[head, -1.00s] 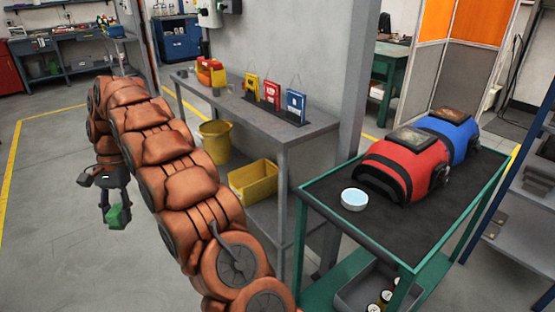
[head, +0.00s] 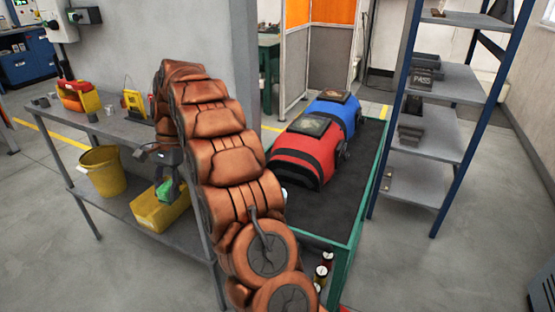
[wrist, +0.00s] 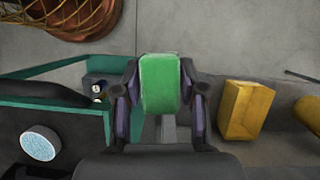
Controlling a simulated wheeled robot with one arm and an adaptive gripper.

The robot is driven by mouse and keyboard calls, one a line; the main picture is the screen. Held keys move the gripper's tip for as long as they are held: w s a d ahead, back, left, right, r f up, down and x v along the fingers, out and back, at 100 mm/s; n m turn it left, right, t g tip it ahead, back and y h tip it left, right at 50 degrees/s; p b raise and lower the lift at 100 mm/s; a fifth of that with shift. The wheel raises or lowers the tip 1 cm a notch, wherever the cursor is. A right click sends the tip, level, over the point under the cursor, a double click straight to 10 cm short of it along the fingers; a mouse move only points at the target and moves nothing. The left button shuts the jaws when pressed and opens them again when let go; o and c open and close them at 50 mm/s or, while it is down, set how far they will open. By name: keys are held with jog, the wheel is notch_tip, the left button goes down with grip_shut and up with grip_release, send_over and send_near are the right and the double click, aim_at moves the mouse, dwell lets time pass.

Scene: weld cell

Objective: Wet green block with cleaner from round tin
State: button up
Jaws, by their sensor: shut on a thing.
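My gripper (wrist: 160,92) is shut on the green block (wrist: 160,80), held upright between its two fingers. In the head view the green block (head: 164,193) shows small and low beside my arm, in front of the yellow bin. The round tin (wrist: 40,143), with a pale blue top, stands on the dark top of the green cart (wrist: 45,122), left of my gripper in the wrist view. In the head view my arm hides nearly all of the tin.
A red welding helmet (head: 303,153) and a blue one (head: 338,110) sit on the cart. A grey bench (head: 110,132) stands left, with a yellow bucket (head: 103,170) and yellow bin (head: 160,211) on its lower shelf. A blue-posted shelf rack (head: 425,190) stands right.

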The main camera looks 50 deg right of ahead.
jog(key=s+d+r+m+t+p, duration=0.2)
jog(key=s+d+m+p, duration=0.25)
jog(key=s+d, duration=0.6)
jog(key=s+d+r+m+t+p, duration=0.25)
jog(key=s+d+m, duration=0.4)
jog(key=d, duration=0.65)
jog(key=shift+n+g, duration=0.25)
jog(key=shift+n, duration=0.15)
jog(key=shift+s+a+f+b, duration=0.1)
jog(key=shift+f+b, duration=0.35)
jog(key=shift+f, duration=1.15)
jog(key=shift+s+f+b, duration=0.1)
jog(key=shift+f+b, duration=0.3)
jog(key=shift+f, duration=1.15)
jog(key=shift+f, duration=0.6)
jog(key=shift+r, duration=0.1)
notch_tip(320, 180, up, 7)
jog(key=p, duration=0.2)
jog(key=shift+p, duration=0.3)
